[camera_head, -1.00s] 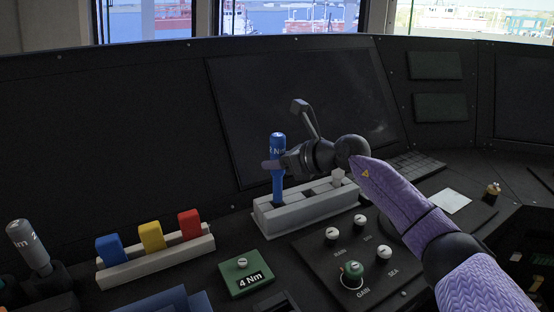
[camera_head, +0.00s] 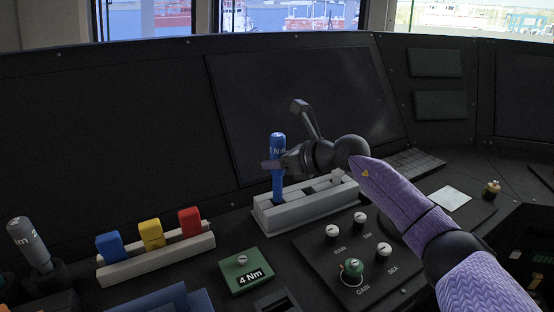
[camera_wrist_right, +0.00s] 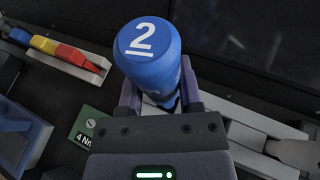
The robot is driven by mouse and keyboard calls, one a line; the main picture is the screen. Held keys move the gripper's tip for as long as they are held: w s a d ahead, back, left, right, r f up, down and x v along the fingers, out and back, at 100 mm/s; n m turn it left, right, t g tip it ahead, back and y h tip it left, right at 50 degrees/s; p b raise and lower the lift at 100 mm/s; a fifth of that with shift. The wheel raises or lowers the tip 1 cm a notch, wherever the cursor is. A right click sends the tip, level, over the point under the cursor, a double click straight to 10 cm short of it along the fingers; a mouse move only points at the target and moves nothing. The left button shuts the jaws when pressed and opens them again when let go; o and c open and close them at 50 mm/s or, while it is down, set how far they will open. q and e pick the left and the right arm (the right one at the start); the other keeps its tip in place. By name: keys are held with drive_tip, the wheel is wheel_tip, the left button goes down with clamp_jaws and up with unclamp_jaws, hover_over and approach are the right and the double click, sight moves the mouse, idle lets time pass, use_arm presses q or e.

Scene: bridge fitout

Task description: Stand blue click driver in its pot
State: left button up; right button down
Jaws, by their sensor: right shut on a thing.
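The blue click driver (camera_head: 278,145) stands about upright at the left end of a grey slotted rack (camera_head: 320,200). Its lower end meets the rack there; I cannot tell whether it is in a slot or just above it. My right gripper (camera_head: 277,164) is shut around its handle, below the top. In the right wrist view the driver's cap (camera_wrist_right: 143,40) shows a white 2, with the handle between the fingers (camera_wrist_right: 160,97). A dark pot (camera_head: 50,280) at the lower left holds a grey driver (camera_head: 28,243). Which pot is the blue driver's is not clear. My left gripper is out of view.
A pale rack (camera_head: 160,262) holds blue, yellow and red blocks. A green 4 Nm block (camera_head: 245,272) lies in front of the grey rack. A knob panel (camera_head: 345,260) is to the right. A dark screen (camera_head: 300,110) rises behind. A dark box (camera_head: 277,303) shows at the bottom edge.

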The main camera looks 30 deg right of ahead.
sight(277, 173)
drive_tip(key=shift+f+b, duration=0.95)
drive_tip(key=shift+f, duration=0.65)
drive_tip(key=shift+f+b, duration=0.5)
drive_tip(key=shift+f, duration=0.3)
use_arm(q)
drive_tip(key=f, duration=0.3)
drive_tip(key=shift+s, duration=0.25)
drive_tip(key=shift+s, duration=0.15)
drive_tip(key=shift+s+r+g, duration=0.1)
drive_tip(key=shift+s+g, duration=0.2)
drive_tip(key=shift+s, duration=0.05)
use_arm(e)
drive_tip(key=shift+c, duration=1)
unclamp_jaws()
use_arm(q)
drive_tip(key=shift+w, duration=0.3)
